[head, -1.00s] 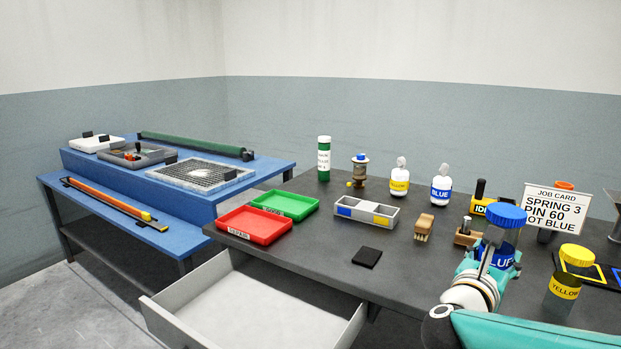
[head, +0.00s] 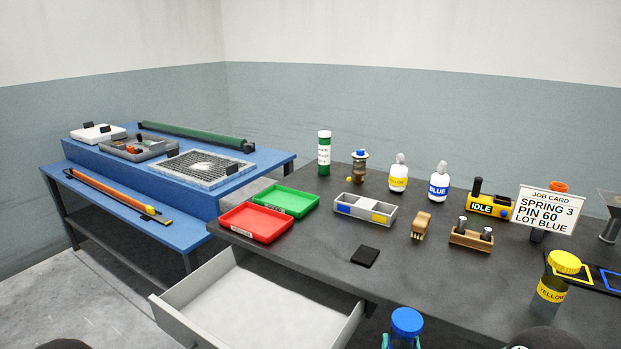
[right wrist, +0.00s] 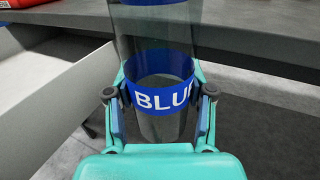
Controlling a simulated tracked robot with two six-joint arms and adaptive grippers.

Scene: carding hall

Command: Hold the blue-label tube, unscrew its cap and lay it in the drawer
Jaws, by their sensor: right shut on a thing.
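The blue-label tube (right wrist: 158,122) is clear, with a blue band lettered in white. My right gripper (right wrist: 160,95) is shut around it at the label, one finger on each side. In the head view the tube's blue cap (head: 407,321) is on top, at the bottom edge of the picture, and my right gripper (head: 402,344) just shows below it. The tube looks upright, in front of the bench and right of the drawer. The drawer (head: 180,321) is pulled open and looks empty. My left gripper is not in view.
The dark bench (head: 330,263) carries a red tray (head: 257,239), a green tray (head: 312,203), a black pad (head: 365,256), and a yellow-label tube (head: 549,294) with a yellow cap at right. The air above the drawer is clear.

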